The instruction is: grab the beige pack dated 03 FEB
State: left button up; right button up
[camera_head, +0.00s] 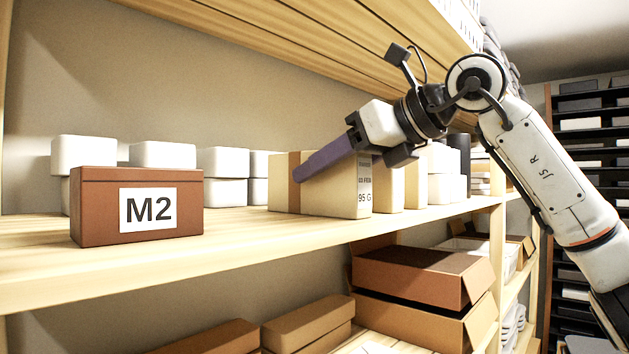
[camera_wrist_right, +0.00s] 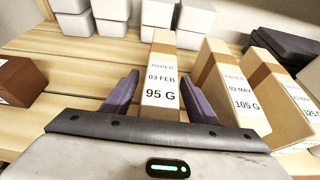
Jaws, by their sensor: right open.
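The beige pack dated 03 FEB (camera_wrist_right: 160,62) stands on the shelf, with a brown tape band and a white label reading PAPER, 03 FEB, 95 G. In the head view its long side (camera_head: 335,197) faces me and its label is seen at a slant. My right gripper (camera_wrist_right: 158,86) is open, with one purple finger on each side of this pack. In the head view the near finger of my right gripper (camera_head: 300,175) lies across the pack's upper side; the far finger is hidden. I cannot tell whether the fingers touch it. My left gripper is not in view.
A beige 03 MAY, 105 G pack (camera_wrist_right: 240,97) stands just right, with another beige pack (camera_wrist_right: 290,95) beyond. White boxes (camera_head: 222,163) line the back. A brown M2 box (camera_head: 90,205) stands left. The upper shelf (camera_head: 300,45) hangs above; open cartons (camera_head: 410,275) sit below.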

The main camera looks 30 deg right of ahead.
jog(key=shift+w+a+f, duration=0.2)
jog(key=shift+w, duration=0.25)
jog(key=shift+r, duration=0.1)
grip_shut()
